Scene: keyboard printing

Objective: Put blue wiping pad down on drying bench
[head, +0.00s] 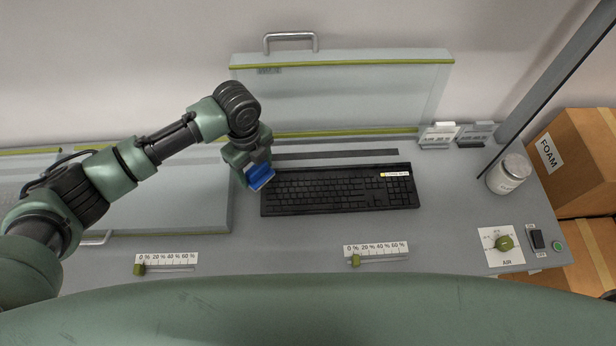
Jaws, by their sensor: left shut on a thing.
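The blue wiping pad (259,176) is in my left gripper (254,168), which is shut on it. The pad is at the left end of a black keyboard (340,190); I cannot tell whether it touches the keyboard. The keyboard lies on the grey bench top (300,238). My left arm reaches in from the left side. My right gripper is not in view.
An open glass lid with a handle (292,36) stands behind the keyboard. Another panel (190,215) lies on the left. A white jar (508,173), an air knob (504,243) and two sliders (356,260) (139,269) are on the bench. Cardboard boxes (575,160) stand at right.

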